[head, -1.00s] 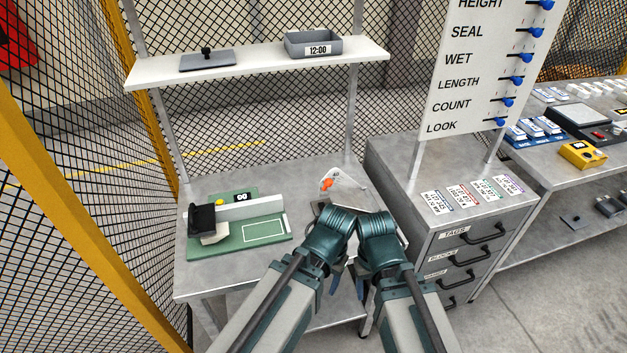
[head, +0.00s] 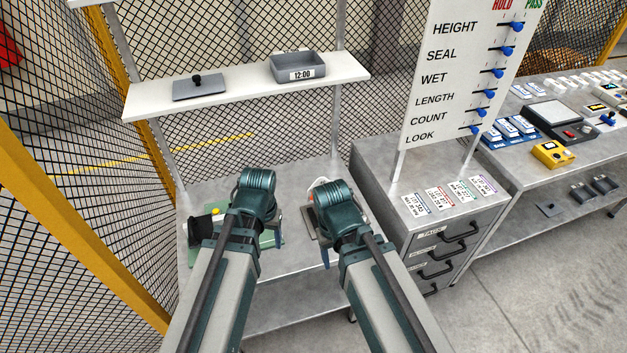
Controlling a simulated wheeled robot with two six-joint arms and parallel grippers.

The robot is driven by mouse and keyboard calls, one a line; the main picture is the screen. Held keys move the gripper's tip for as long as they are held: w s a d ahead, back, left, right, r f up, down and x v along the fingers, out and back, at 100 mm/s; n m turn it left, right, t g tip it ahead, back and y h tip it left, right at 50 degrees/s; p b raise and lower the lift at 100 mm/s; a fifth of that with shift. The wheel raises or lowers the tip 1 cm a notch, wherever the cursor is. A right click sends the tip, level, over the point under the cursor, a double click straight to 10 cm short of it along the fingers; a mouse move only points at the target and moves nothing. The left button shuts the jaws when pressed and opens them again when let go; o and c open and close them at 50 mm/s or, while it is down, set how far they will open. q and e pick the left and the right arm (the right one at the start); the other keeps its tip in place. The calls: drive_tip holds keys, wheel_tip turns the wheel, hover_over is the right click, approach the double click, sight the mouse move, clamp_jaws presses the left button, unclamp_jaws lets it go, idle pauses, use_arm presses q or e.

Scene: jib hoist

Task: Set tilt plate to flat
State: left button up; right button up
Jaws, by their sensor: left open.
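The tilt plate is mostly hidden behind my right wrist. A pale curved edge of what seems to be its scale (head: 319,183) and a small orange spot show beside the wrist. My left gripper (head: 262,222) hangs over the green board (head: 272,238) on the left of the bench. It is open, with nothing seen in it, and its fingers are largely hidden by the wrist. My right gripper (head: 318,236) is over the right part of the bench, close to the tilt plate. Its jaws are mostly hidden, and I cannot tell whether it touches the plate.
A shelf (head: 240,88) above the bench holds a grey lidded plate (head: 199,90) and a grey tray (head: 298,68) marked 12:00. A drawer cabinet (head: 380,165) with tags and a slider board (head: 450,75) stands right. Wire fencing closes the left and back.

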use_arm(q)
drive_tip(key=w+d+r+m+p, duration=0.25)
drive_tip(key=w+r+p, duration=0.35)
drive_tip(key=w+r, duration=0.3)
use_arm(e)
wheel_tip(320, 180, up, 8)
use_arm(q)
drive_tip(key=w+d+f+m+t+b, duration=0.1)
drive_tip(key=w+d+f+m, duration=0.1)
drive_tip(key=w+d+m, duration=0.8)
drive_tip(key=w+f+b, duration=0.1)
drive_tip(key=f+b, duration=0.3)
drive_tip(key=w+f+n+b, duration=0.1)
drive_tip(key=f+b, duration=0.4)
drive_tip(key=w+f+n+b, duration=0.1)
drive_tip(key=f+b, duration=0.3)
drive_tip(key=shift+d+f+n, duration=0.15)
drive_tip(key=shift+d+n, duration=0.1)
use_arm(e)
wheel_tip(320, 180, down, 14)
drive_tip(key=shift+f, duration=0.15)
use_arm(q)
drive_tip(key=shift+c, duration=0.3)
clamp_jaws()
